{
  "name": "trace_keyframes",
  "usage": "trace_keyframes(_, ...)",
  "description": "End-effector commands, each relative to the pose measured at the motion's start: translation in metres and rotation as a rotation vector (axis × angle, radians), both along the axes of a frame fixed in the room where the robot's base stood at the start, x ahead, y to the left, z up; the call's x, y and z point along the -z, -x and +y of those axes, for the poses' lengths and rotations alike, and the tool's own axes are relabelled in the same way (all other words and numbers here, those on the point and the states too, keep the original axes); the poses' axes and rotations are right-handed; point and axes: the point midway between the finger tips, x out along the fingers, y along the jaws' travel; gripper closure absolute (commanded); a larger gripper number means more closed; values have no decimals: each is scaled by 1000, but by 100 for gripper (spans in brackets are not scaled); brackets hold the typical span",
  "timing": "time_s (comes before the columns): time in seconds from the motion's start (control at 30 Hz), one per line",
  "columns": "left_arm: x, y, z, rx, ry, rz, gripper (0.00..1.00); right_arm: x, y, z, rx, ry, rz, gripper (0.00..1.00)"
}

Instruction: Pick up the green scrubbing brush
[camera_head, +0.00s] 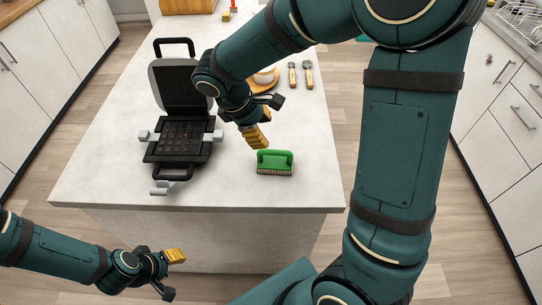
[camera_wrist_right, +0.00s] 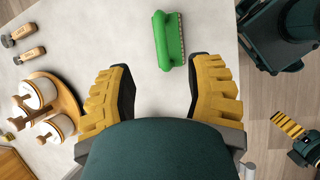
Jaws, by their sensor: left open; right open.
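The green scrubbing brush (camera_head: 275,163) stands on the white counter near its front edge, handle up and bristles down. My right gripper (camera_head: 255,137) is above the counter, just behind and to the left of the brush. In the right wrist view the brush (camera_wrist_right: 169,40) lies beyond the two yellow fingertips, nearer the right one. The right gripper (camera_wrist_right: 160,88) is open with nothing between its fingers. My left gripper (camera_head: 172,272) is in front of the counter, low at the left, away from the brush; it is open.
An open black waffle maker (camera_head: 180,149) stands left of the brush. The counter (camera_head: 320,180) is clear around the brush.

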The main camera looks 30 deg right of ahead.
Motion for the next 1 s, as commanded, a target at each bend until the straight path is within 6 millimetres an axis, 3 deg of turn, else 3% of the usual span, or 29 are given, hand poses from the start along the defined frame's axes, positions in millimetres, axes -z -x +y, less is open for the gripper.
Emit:
trace_keyframes(0.1,6,1,0,2,0,3,53,25,3,-10,0,0,5,48)
trace_keyframes(0.3,10,3,-1,6,2,7,53,54,5,-23,1,0,4,48)
trace_keyframes(0.57,12,4,-1,8,2,9,53,66,6,-29,0,-2,1,48)
trace_keyframes(1.0,20,7,-1,12,3,15,53,111,8,-48,1,-3,2,48)
